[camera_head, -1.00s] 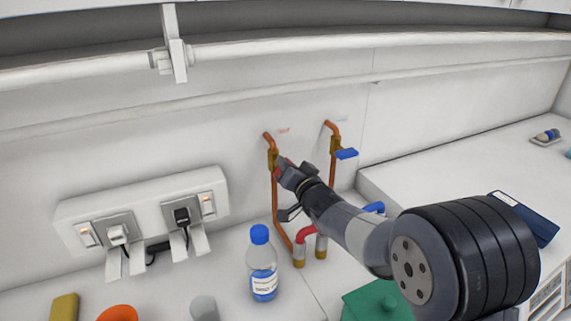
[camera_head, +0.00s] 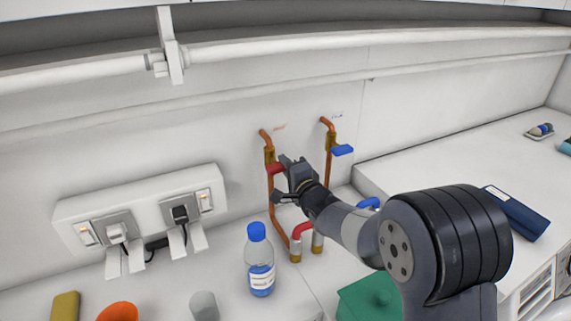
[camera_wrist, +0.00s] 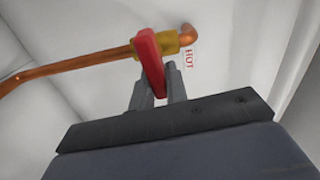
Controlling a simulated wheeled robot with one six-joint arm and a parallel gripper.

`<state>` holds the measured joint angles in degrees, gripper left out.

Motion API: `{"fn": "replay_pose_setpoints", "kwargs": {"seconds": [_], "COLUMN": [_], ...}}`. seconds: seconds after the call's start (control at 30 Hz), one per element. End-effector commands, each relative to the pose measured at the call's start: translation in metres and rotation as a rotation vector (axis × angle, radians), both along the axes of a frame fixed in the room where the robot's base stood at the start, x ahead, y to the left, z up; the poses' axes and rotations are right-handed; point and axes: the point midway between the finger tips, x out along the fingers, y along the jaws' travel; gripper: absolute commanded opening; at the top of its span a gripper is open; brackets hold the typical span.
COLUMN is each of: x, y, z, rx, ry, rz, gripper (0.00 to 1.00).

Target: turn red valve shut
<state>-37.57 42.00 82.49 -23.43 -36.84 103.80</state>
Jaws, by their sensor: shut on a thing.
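The red valve handle (camera_head: 277,168) sits on a brass valve body (camera_head: 269,155) on the left copper pipe. In the wrist view the red handle (camera_wrist: 150,62) reaches out from the brass body (camera_wrist: 178,41), across the line of the pipe (camera_wrist: 85,63). My gripper (camera_head: 285,164) is at the handle's outer end in the head view. In the wrist view my gripper's two fingers (camera_wrist: 157,88) are closed around the handle's near part. The handle tip between the fingers is partly hidden.
A second valve with a blue handle (camera_head: 342,150) is close on the right. A blue-capped bottle (camera_head: 260,265) stands below left of my arm. Power sockets (camera_head: 145,222) are on the wall at left. A green box (camera_head: 367,300) stands below my arm.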

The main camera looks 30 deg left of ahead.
Motion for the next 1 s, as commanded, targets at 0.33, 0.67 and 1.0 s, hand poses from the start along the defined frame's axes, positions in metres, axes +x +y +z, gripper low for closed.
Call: {"fn": "replay_pose_setpoints", "kwargs": {"seconds": [0.33,0.67,1.0], "x": [0.0004,0.0004,0.0003], "y": [-0.0003,-0.0004,-0.0002], "z": [-0.0021,-0.0026,-0.0026], "rx": [0.062,0.069,0.068], "ry": [0.079,0.087,0.086], "rz": [-0.001,-0.001,-0.001], "gripper": [0.00,0.00,0.32]}}
